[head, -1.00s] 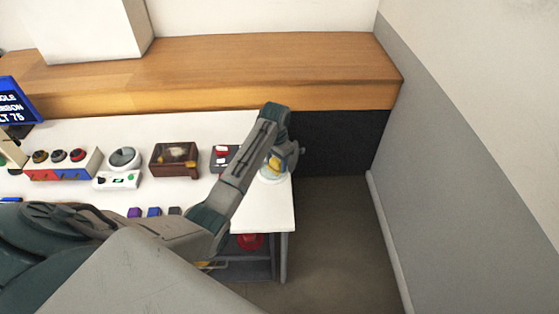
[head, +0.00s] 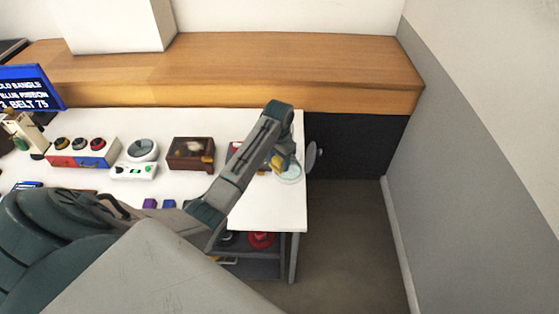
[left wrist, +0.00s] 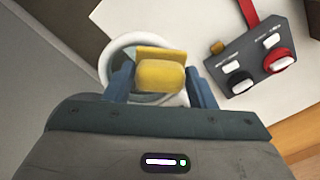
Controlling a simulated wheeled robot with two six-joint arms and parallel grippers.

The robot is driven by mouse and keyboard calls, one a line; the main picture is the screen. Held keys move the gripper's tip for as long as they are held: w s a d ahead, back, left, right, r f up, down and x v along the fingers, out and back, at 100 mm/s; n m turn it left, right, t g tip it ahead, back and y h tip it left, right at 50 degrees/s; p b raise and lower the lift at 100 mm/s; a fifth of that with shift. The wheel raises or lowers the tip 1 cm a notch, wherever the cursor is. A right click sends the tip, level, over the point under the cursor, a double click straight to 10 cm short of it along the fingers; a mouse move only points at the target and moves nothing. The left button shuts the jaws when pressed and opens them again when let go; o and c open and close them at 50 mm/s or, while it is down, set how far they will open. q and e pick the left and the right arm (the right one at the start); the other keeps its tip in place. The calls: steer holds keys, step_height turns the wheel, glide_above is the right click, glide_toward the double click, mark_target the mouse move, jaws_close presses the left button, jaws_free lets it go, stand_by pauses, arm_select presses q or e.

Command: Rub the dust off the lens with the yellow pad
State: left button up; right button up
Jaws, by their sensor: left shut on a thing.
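My left gripper (head: 280,159) is shut on the yellow pad (head: 275,163) at the right end of the white table. In the left wrist view the pad (left wrist: 160,75) sits between the two blue fingers of the gripper (left wrist: 161,88). The lens (head: 290,175) is a pale round piece beneath and beside the pad. In the left wrist view its white rim (left wrist: 112,48) shows around the pad, which covers much of its face. I cannot tell whether pad and lens touch, and no dust can be made out. My right gripper is not in view.
A grey box with switches and knobs (left wrist: 262,62) stands close to the lens. A brown box (head: 190,153), a white dial device (head: 135,170) and a button box (head: 82,152) stand farther left. The table's right edge is close, with open floor (head: 345,230) beyond.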

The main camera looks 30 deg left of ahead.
mark_target(279, 159)
arm_select(q)
steer(key=shift+r, duration=2.75)
steer(key=shift+r, duration=1.5)
